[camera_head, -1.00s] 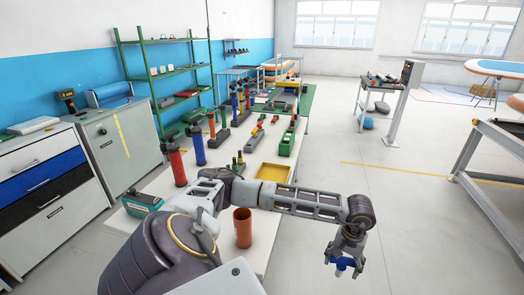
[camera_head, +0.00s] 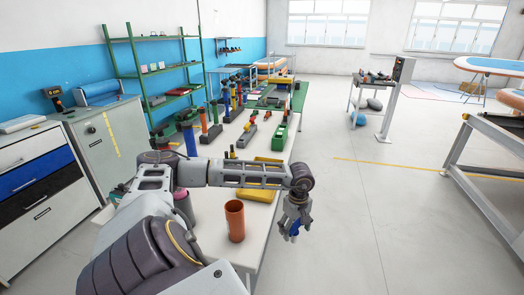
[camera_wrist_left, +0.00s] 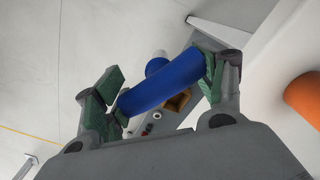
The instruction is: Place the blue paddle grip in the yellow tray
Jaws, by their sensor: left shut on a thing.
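My left gripper (camera_head: 294,217) hangs past the right edge of the white table in the head view, shut on the blue paddle grip (camera_head: 295,231). In the left wrist view the blue paddle grip (camera_wrist_left: 160,86) is a blue cylinder lying slanted between the green finger pads. A white end piece shows near it. My right gripper is not in view.
An orange-brown cup (camera_head: 235,221) stands on the white table (camera_head: 213,222) near the front; it also shows in the left wrist view (camera_wrist_left: 304,97). Several pumps and tools stand farther back, near a green case (camera_head: 276,136). Open floor lies to the right.

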